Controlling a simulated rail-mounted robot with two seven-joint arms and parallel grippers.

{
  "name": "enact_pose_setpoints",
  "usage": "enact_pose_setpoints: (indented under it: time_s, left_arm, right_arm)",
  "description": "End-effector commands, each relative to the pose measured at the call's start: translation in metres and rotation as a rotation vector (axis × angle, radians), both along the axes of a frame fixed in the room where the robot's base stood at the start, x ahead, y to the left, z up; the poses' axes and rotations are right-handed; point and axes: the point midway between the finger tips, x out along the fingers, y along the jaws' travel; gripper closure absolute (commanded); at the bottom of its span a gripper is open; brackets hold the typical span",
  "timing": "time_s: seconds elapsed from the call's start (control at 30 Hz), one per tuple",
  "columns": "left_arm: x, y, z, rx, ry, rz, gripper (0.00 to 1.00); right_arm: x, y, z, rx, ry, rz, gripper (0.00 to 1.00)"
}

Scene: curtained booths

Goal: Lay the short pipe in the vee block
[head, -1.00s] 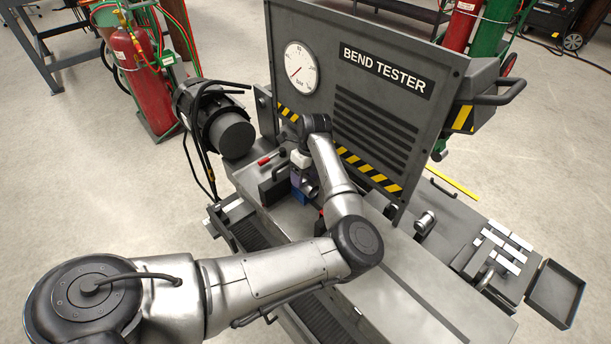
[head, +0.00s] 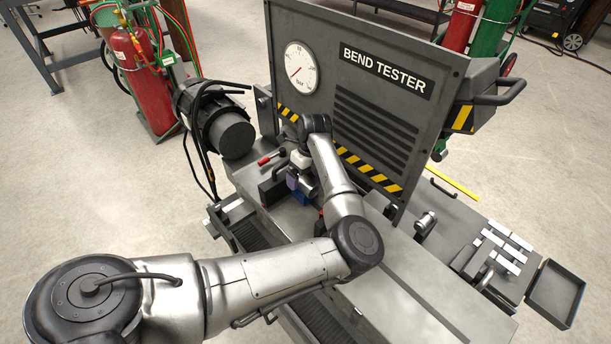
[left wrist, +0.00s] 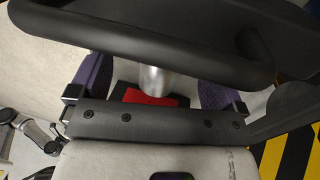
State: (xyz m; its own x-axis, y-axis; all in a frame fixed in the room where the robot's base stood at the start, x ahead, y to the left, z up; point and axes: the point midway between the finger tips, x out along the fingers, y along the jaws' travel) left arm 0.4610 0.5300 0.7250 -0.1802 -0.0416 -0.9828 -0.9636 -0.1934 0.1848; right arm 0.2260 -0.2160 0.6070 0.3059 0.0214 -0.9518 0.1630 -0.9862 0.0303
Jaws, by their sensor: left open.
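My left gripper (head: 302,189) is low over the bench in front of the bend tester, with its wrist partly covering it. In the left wrist view its two purple fingers (left wrist: 155,88) stand wide apart. A short silver cylinder (left wrist: 154,80), which looks like the short pipe, lies between them with space on both sides. A red piece with dark edges (left wrist: 150,97) is just below its end. I cannot tell whether this is the vee block, or whether the pipe rests in it. My right gripper is not in view.
The bend tester panel (head: 385,92) rises close behind the gripper. A red-handled lever (head: 271,157) and a motor (head: 228,132) are to its left. A dark curved bar (left wrist: 150,45) crosses the wrist view. Clamps and an empty tray (head: 556,292) are at right.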

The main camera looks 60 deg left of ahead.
Motion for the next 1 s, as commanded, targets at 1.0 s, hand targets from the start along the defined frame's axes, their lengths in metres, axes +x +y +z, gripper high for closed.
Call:
enact_pose_setpoints:
  time_s: [1.0]
  left_arm:
    - [0.023, 0.006, 0.127, 0.000, 0.000, 0.000, 0.04]
  right_arm:
    - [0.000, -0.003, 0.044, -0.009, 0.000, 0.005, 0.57]
